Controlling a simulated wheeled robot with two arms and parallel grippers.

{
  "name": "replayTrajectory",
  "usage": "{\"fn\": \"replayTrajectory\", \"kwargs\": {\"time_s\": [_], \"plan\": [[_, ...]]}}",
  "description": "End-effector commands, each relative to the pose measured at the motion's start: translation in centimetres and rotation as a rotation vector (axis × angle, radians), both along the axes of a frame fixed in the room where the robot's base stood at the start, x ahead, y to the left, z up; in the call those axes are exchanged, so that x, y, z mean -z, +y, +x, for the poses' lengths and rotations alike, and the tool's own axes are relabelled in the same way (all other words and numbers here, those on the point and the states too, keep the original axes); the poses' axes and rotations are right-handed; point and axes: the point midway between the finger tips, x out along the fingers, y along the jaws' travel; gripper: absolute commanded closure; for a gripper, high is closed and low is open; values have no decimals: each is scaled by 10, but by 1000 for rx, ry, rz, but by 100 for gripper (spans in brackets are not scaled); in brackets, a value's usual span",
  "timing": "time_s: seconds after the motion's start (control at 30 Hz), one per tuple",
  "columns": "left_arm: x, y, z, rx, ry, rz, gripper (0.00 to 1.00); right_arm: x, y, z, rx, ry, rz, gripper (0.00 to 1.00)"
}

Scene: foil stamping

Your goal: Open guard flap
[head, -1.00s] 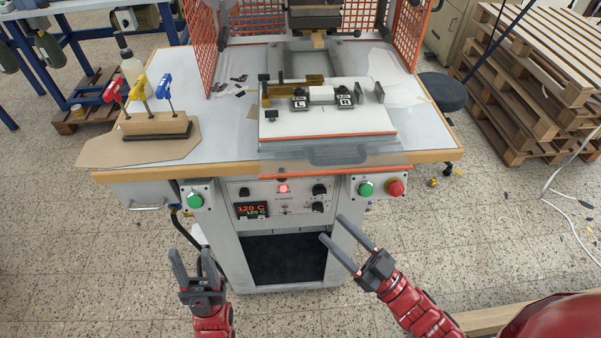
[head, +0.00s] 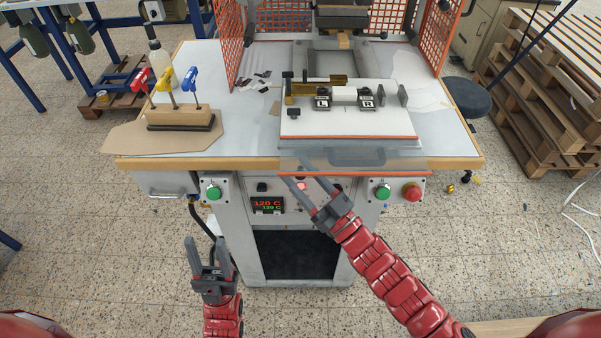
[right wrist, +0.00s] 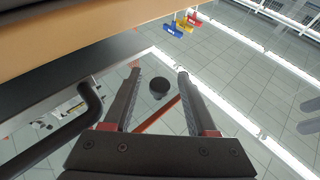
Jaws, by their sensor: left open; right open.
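The guard flap (head: 402,163) is a clear panel with an orange lower edge at the front of the press table, with a grey handle (head: 357,157). It hangs down over the table's front edge. My right gripper (head: 297,170) is open and empty, in front of the flap's left end, left of the handle. In the right wrist view, its two fingers (right wrist: 159,72) are apart, and a dark bent bar (right wrist: 92,105), which looks like the handle, lies left of them. I cannot tell whether they touch the flap. My left gripper (head: 205,240) is open and empty, low before the cabinet.
A white plate (head: 320,126) with a fixture lies behind the flap. A wooden block (head: 180,120) with coloured T-handles stands on the left. The control panel has a green button (head: 383,193) and a red button (head: 411,192). Orange mesh guards (head: 229,45) flank the press.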

Motion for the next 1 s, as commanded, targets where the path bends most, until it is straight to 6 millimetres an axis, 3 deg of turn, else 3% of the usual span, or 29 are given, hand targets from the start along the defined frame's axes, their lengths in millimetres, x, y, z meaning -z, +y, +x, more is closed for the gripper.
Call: {"fn": "replayTrajectory", "kwargs": {"time_s": [0.17, 0.5, 1.0], "plan": [[0, 0, 0, 0, 0, 0, 50, 0, 0, 0, 0, 0, 0, 43], [0, 0, 0, 0, 0, 0, 50, 0, 0, 0, 0, 1, -1, 100], [0, 0, 0, 0, 0, 0, 50, 1, 0, 0, 0, 1, -1, 100]]}}
